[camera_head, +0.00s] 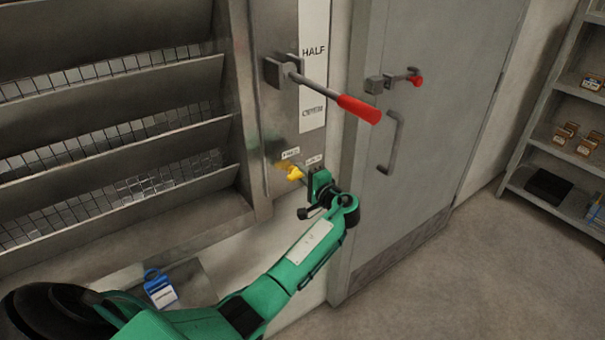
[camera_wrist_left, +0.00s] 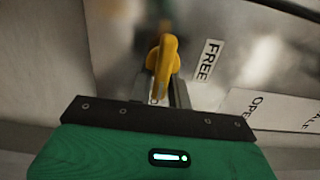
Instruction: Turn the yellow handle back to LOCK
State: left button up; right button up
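My left gripper (camera_head: 301,176) is at the handle from the right. Its two fingers (camera_wrist_left: 162,92) are close together, one on each side of the handle, and look shut on it. The handle's lower end is partly hidden by the gripper. My right gripper is not in view.
A red-gripped lever (camera_head: 345,103) sticks out above the handle, beside a HALF label (camera_head: 314,50). A grey door (camera_head: 430,130) with a pull handle is to the right. Louvres (camera_head: 110,100) are at left, a blue padlock tag (camera_head: 159,289) below. Shelves (camera_head: 560,130) stand far right.

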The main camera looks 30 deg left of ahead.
pick_arm(q)
jog(key=shift+o, duration=1.3)
jog(key=shift+d, duration=0.2)
jog(key=b+v, duration=0.3)
jog(key=v, duration=1)
jog(key=shift+d, duration=0.2)
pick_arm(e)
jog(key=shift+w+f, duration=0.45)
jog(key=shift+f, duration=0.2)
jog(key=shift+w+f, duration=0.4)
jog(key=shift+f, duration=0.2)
